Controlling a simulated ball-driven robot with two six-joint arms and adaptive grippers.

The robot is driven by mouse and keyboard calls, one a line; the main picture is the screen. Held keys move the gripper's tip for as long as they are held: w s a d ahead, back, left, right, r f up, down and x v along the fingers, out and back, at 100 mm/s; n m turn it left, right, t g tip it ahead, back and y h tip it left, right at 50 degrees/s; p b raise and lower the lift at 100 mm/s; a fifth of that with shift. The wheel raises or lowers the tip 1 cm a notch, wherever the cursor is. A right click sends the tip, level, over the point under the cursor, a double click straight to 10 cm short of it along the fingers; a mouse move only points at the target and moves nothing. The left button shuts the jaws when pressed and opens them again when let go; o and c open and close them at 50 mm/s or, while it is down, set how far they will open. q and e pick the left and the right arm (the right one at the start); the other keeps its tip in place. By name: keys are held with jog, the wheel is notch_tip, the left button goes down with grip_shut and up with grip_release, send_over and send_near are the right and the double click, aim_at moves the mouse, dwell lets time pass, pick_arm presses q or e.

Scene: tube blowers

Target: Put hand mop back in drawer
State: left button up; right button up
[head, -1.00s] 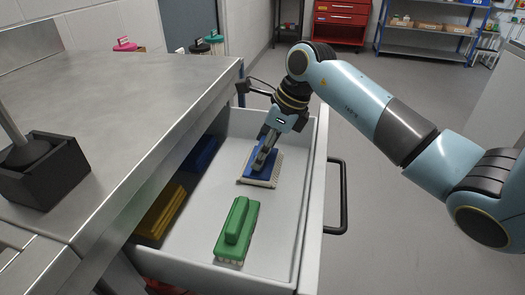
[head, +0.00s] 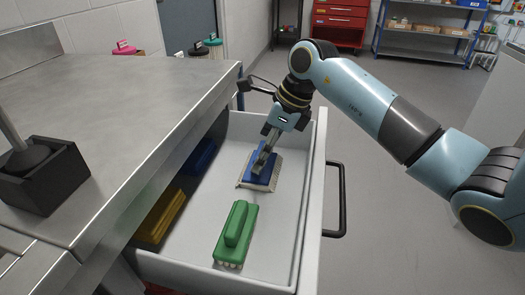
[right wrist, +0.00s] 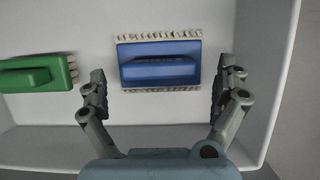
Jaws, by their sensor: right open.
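The hand mop (head: 265,178), with a blue back and a pale fringe, lies in the open drawer (head: 275,225), toward its far end. In the right wrist view the mop (right wrist: 160,66) lies flat on the drawer floor, fringe showing along its edges. My right gripper (head: 263,158) points down into the drawer at the mop. In the right wrist view its two fingers (right wrist: 160,82) are spread apart, one toward each end of the mop, with a gap to it on both sides. My left gripper is out of view.
A green brush (head: 235,230) lies nearer in the drawer. A yellow brush (head: 163,215) and a blue item (head: 200,157) lie along the drawer's left side, partly under the metal counter (head: 120,110). A black handle (head: 340,200) sticks out from the drawer front.

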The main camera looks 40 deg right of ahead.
jog(key=p+v, duration=0.1)
jog(key=v, duration=0.9)
jog(key=shift+r, duration=0.3)
